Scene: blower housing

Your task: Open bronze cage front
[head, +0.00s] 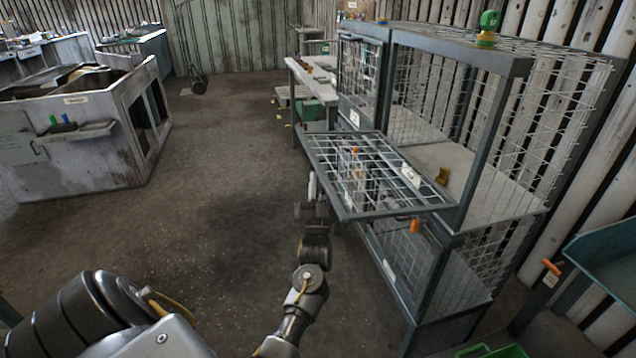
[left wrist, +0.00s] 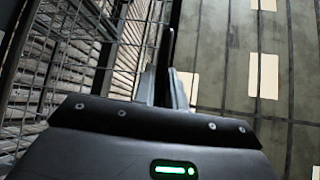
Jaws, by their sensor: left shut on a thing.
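The cage front (head: 385,211) is a dark grey frame with pale wire mesh and a white label. It is hinged down from the upper cage and lies about level, sticking out over the floor, with the opening behind it uncovered. In the left wrist view the fingers (left wrist: 168,85) stand close together beside dark bars and mesh. My right gripper is not in view. No bronze colour shows clearly on the panel.
The cage rack (head: 525,68) holds a small yellow-brown item (head: 442,176) on its shelf. A lower mesh compartment with an orange handle (head: 415,226) is below the panel. A workbench (head: 312,78) stands behind. The floor to the left is clear up to a grey bin (head: 100,165).

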